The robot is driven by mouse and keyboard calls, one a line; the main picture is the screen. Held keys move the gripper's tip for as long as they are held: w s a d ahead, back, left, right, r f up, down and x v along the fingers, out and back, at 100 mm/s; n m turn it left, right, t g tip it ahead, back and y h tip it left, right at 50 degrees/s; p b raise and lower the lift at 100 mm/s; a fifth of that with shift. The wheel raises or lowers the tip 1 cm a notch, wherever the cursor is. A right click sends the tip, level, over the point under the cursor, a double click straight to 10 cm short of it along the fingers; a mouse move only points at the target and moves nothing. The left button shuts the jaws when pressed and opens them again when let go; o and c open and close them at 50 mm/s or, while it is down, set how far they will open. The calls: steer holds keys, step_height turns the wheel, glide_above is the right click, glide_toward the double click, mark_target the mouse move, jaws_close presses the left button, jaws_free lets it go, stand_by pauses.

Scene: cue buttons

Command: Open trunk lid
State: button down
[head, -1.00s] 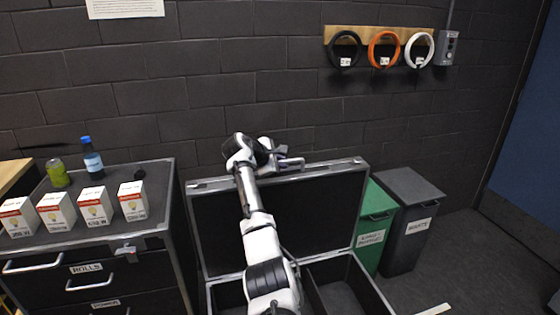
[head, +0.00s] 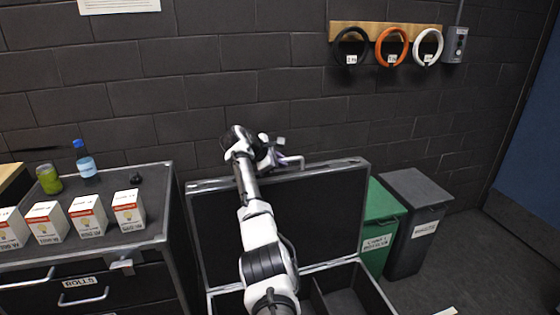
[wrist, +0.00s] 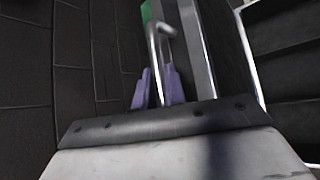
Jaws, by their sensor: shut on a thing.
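The trunk is open in the head view. Its dark lid (head: 325,215) with a metal-edged frame stands about upright in front of the wall. The trunk's lower box shows its metal rim (head: 335,263) below, partly behind my arm. My gripper (head: 284,160) is at the lid's top edge, left of the lid's right corner. In the wrist view my purple fingers (wrist: 158,88) are shut around a bent metal handle (wrist: 153,45) beside the lid's metal edge (wrist: 196,50). The exact grip is partly hidden by the gripper body.
A dark drawer cabinet (head: 140,232) stands close at left with several boxes, a blue-capped bottle (head: 86,160) and a green can (head: 49,179). A green bin (head: 380,235) and dark bin (head: 415,225) stand right of the trunk. Coloured rings hang on a wall rack (head: 400,33).

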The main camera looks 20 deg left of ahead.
steer(key=shift+f, duration=0.1)
steer(key=c, duration=1.5)
jaws_free()
steer(key=shift+o, duration=0.2)
steer(key=b+v, duration=0.4)
steer(key=v, duration=1)
steer(key=shift+b, duration=0.35)
steer(key=shift+w, duration=0.1)
